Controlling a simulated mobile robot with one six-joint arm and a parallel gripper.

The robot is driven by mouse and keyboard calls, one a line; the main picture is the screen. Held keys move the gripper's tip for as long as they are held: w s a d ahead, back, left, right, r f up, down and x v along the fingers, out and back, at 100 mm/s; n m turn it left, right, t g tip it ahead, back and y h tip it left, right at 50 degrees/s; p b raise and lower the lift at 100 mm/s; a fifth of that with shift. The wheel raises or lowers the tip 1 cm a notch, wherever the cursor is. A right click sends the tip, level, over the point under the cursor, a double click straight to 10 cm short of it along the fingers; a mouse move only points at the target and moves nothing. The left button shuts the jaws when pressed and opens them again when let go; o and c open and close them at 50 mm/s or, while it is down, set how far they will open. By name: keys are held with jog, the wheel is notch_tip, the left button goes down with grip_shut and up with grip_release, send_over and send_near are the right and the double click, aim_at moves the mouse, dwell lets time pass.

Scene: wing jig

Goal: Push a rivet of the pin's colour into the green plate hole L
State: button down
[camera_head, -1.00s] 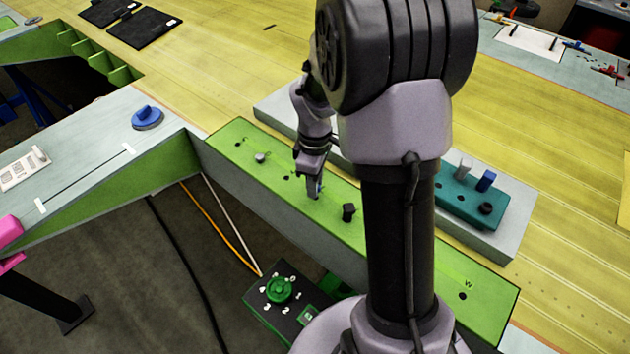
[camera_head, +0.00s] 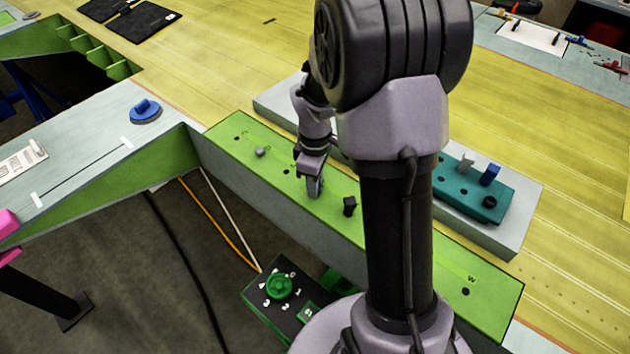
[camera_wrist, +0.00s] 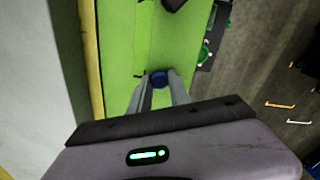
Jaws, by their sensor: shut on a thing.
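The long green plate (camera_head: 410,245) has several holes and letters along its top. A grey rivet (camera_head: 261,152) and a black rivet (camera_head: 349,206) stand in it. My gripper (camera_head: 314,193) points down at the plate between them. In the wrist view, my gripper (camera_wrist: 159,84) is shut on a blue rivet (camera_wrist: 159,77), whose round head shows between the fingertips. The rivet is at or just over the plate; its lower end and the hole under it are hidden. A dark mark lies beside it, but I cannot read the letter. I cannot identify the pin for sure.
A teal block (camera_head: 452,191) on a grey ledge (camera_head: 520,225) holds a grey, a blue and a black rivet. A blue knob (camera_head: 146,109) sits on the grey rib at left. A green dial box (camera_head: 280,287) stands below the plate. My arm hides part of the plate.

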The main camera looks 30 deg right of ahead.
jog(key=c, duration=1.1)
grip_release()
notch_tip(320, 180, up, 17)
jog(key=p, duration=0.4)
jog(key=shift+r+p, duration=0.15)
jog(key=shift+p, duration=0.2)
jog(key=shift+r, duration=0.1)
jog(key=shift+r+p, duration=3.35)
jog(key=shift+p, duration=0.2)
